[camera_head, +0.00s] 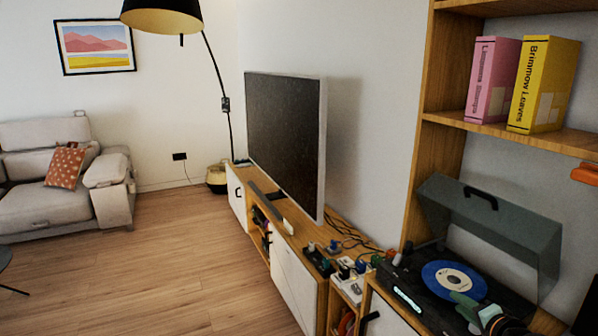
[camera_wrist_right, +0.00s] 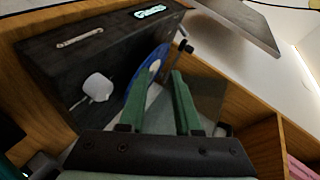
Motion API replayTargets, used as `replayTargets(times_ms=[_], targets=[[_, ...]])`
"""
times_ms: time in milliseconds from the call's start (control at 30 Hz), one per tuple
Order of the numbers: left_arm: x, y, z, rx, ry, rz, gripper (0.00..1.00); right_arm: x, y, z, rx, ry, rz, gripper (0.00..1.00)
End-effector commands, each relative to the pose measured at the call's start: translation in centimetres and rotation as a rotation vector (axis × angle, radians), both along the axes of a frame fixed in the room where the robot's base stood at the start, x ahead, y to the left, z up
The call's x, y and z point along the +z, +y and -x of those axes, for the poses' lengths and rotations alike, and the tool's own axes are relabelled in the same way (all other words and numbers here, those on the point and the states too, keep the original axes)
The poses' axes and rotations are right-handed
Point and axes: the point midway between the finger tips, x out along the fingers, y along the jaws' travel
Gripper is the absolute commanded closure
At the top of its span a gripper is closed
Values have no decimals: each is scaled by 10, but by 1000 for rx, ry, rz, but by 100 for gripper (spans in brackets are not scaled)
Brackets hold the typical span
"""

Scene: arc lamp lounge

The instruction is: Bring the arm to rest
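My right gripper (camera_head: 462,308) is at the lower right of the head view, over the front of the record player (camera_head: 408,278) and overlapping the blue record (camera_head: 437,274) in the picture. In the right wrist view its two green fingers (camera_wrist_right: 158,85) stand apart, with nothing held between them. The record player's dark body (camera_wrist_right: 60,62) and part of the blue record (camera_wrist_right: 150,67) show beyond the fingers. Whether the fingers touch the player cannot be told. My left gripper is not in view.
A shelf (camera_head: 545,138) with a pink book (camera_head: 493,80) and a yellow book (camera_head: 543,84) is above the player. A low cabinet (camera_head: 297,275) with a television (camera_head: 285,135) and cluttered cables runs left of it. The wooden floor (camera_head: 150,270) is open.

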Motion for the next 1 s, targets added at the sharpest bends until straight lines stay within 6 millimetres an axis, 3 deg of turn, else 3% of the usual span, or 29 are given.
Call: replayTargets(times_ms=[33, 200, 300, 400, 533, 700, 1000], targets=[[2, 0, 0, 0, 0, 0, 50, -35, 20, 19, 52, 45, 83, 68], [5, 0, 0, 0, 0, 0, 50, -125, 82, 90, 257, 142, 390, 68], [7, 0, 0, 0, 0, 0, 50, -165, 121, 142, 395, 178, 554, 68], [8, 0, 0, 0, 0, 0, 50, -193, 157, 195, 532, 197, 700, 68], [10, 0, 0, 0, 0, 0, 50, -211, 195, 254, 680, 197, 851, 68], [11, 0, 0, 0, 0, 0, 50, -217, 222, 296, 789, 183, 961, 68], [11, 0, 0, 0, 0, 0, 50, -217, 228, 305, 817, 177, 991, 68]])
